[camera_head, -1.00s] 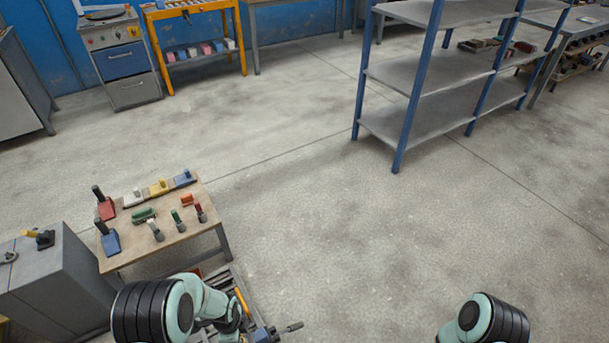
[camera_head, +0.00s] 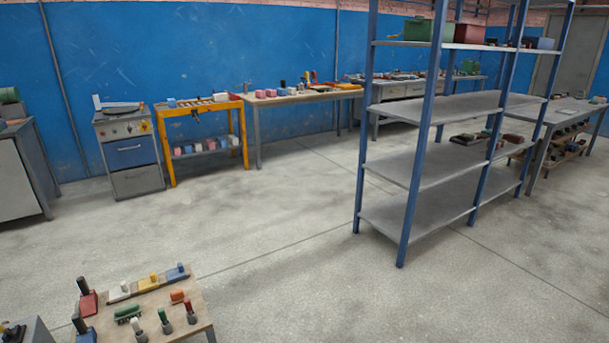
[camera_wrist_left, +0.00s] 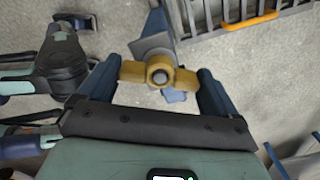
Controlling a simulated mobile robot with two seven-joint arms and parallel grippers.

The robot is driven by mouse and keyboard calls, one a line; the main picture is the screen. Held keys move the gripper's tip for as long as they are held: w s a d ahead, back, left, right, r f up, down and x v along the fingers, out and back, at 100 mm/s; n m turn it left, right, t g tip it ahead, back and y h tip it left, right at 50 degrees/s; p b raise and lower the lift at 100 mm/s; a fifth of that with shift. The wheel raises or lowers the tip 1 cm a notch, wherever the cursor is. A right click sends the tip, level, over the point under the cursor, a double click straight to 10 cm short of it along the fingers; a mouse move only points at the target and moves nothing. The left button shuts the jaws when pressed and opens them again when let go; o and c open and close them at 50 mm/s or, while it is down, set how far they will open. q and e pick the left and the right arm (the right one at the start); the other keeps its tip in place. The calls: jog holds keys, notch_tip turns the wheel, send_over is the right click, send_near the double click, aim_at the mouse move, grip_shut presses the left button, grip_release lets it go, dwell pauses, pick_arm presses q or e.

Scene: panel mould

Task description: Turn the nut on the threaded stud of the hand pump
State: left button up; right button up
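In the left wrist view, a yellow wing nut (camera_wrist_left: 133,71) sits around the end of a grey stud (camera_wrist_left: 160,77), its two wings spread left and right. A blue-grey body (camera_wrist_left: 153,45) lies behind it; I cannot tell its full shape. My left gripper (camera_wrist_left: 158,72) has its two dark blue fingers wide apart, one at each end of the nut. The wing ends are close to the fingertips; I cannot tell whether they touch. The head view shows neither gripper, nor this nut and stud.
In the head view, a small wooden table (camera_head: 192,316) with coloured blocks and pegs stands at the lower left. A blue-posted shelf rack (camera_head: 416,183) stands to the right. Benches line the blue back wall. The grey floor (camera_head: 350,300) between is clear.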

pick_arm(q)
jog(key=c, duration=0.6)
jog(key=m, duration=0.3)
jog(key=shift+m, duration=0.3)
jog(key=shift+m, duration=1.7)
jog(key=m, duration=0.3)
jog(key=shift+p, duration=0.3)
